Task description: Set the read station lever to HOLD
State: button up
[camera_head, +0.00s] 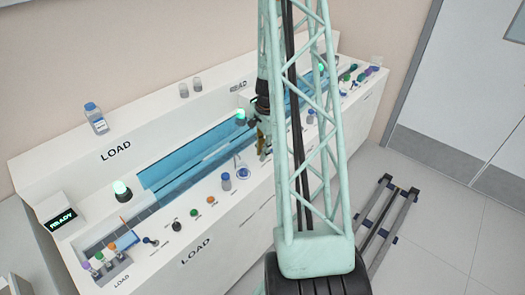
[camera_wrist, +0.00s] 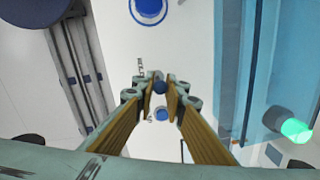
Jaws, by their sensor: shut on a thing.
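My gripper (camera_wrist: 158,90) is shut on the dark blue ball knob (camera_wrist: 159,87) of a lever, with one fingertip on each side of it. The lever's shaft and base are mostly hidden, and I cannot tell which setting it is at. Small dark lettering (camera_wrist: 140,67) on the white panel lies beside the fingertips, too small to read for sure. In the head view my gripper (camera_head: 262,145) is low over the front panel of the bench, partly behind my own lattice arm, and the knob is hidden there.
A blue-covered track (camera_head: 185,172) runs along the white bench. A green lamp (camera_wrist: 297,130) glows right of my gripper. A READY display (camera_head: 61,221) is at the left.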

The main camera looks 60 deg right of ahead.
jog(key=shift+a+h+p, duration=0.15)
jog(key=shift+h+p, duration=0.35)
jog(key=shift+p, duration=3.35)
jog(key=p, duration=0.2)
jog(key=h+p, duration=0.1)
jog(key=p, duration=0.2)
jog(key=shift+w+a+r, duration=0.1)
jog(key=shift+w+a, duration=0.15)
jog(key=shift+a, duration=0.05)
jog(key=shift+w+a+h+p, duration=0.2)
jog(key=shift+h+p, duration=0.3)
jog(key=shift+p, duration=0.4)
jog(key=shift+s+a+h+b, duration=0.1)
jog(key=shift+a+h+b, duration=0.15)
jog(key=shift+h+b, duration=0.5)
jog(key=shift+g, duration=0.3)
jog(key=o, duration=0.7)
jog(key=shift+c, duration=0.2)
jog(key=shift+o, duration=0.7)
jog(key=shift+s+a, duration=0.1)
jog(key=shift+s, duration=0.1)
